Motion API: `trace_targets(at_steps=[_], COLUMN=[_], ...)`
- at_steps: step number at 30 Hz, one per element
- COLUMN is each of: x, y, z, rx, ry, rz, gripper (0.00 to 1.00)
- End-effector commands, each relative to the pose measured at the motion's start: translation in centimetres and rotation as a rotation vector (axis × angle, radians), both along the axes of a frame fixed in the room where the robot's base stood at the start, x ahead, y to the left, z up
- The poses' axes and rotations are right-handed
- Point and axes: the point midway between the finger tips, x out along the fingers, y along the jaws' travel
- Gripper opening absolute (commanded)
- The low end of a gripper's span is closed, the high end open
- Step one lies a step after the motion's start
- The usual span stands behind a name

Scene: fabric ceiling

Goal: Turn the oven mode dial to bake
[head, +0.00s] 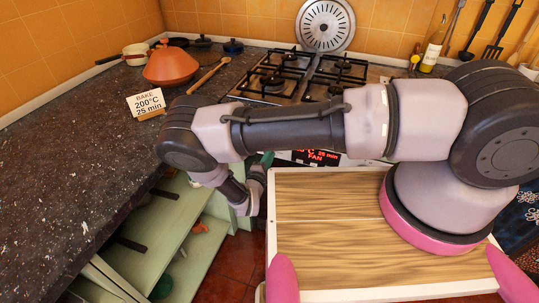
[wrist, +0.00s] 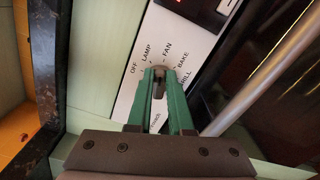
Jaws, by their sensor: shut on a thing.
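The oven mode dial (wrist: 159,69) is a small grey knob on the white control panel (wrist: 126,103) in the wrist view. Printed labels around it read OFF, LAMP, FAN, BAKE and GRILL. My gripper (wrist: 161,82) has green fingers, one on each side of the dial, shut on it. The fingers hide part of the dial, and I cannot make out its pointer. In the head view the oven display (head: 318,158) shows FAN and 25 min in red. My arm covers the dial there; only a bit of green finger shows beside the panel.
A card (head: 149,104) on the dark counter (head: 75,150) reads BAKE 200°C 25 min. The oven's metal handle (wrist: 258,80) runs close to the right of my fingers. Open green shelves (head: 150,250) lie left of the oven. The gas hob (head: 300,78) is above.

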Motion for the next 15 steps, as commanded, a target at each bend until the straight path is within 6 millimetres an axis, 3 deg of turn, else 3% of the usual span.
trace_targets(at_steps=[15], x=[-0.09], y=[-0.08], z=[-0.81], rx=[0.453], ry=[-0.164], rz=[0.0], gripper=[0.0])
